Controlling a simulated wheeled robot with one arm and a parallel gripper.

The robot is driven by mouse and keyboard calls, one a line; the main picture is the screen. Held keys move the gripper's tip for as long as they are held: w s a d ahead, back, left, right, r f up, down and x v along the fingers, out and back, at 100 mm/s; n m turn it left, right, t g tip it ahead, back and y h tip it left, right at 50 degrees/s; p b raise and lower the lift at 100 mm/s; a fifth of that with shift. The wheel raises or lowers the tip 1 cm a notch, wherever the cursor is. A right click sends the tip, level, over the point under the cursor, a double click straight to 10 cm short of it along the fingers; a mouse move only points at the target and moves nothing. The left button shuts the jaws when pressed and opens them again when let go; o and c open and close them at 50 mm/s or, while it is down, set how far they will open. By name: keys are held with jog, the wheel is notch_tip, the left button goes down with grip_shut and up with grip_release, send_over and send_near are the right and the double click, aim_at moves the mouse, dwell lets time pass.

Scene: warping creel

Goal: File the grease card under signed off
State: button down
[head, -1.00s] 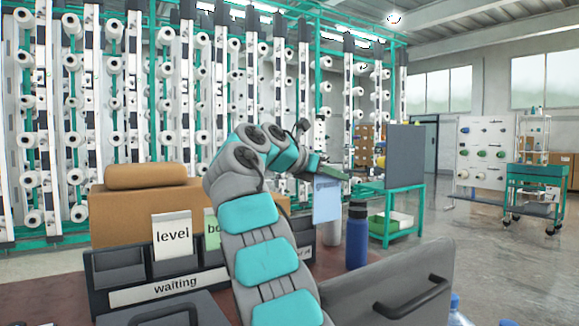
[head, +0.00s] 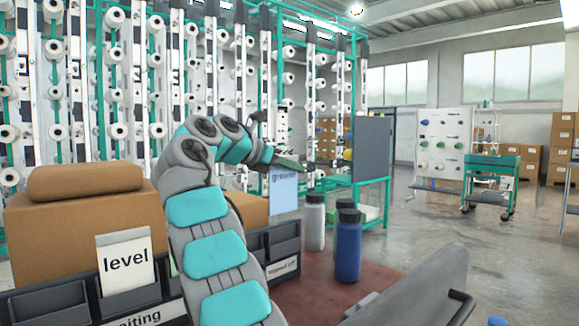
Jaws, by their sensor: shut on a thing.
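My gripper (head: 289,163) is shut on a light blue card (head: 285,191), which hangs upright below it. Small dark print on the card's upper edge is only partly legible. The card is in the air above the right part of a dark card rack (head: 284,240). The rack's left section has a "waiting" label (head: 130,316), partly cut off and hidden by my arm. Its right section has a small label (head: 283,267) that looks like "signed off". A white "level" card (head: 126,262) stands in a left pocket. My arm hides the rack's middle.
A white bottle (head: 314,224) and a blue bottle (head: 348,248) stand just right of the rack. A brown box (head: 80,225) is behind it. A grey panel with a handle (head: 430,295) is at the front right. A green stand (head: 372,200) is further back.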

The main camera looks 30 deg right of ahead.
aim_at(290, 198)
jog(key=shift+f, duration=0.1)
jog(key=shift+f, duration=0.7)
jog(key=shift+f, duration=0.15)
jog(key=shift+s+f, duration=0.1)
jog(key=shift+f, duration=0.1)
dwell(0.5)
jog(key=shift+f, duration=0.6)
jog(key=shift+f+b, duration=0.65)
jog(key=shift+f, duration=1.85)
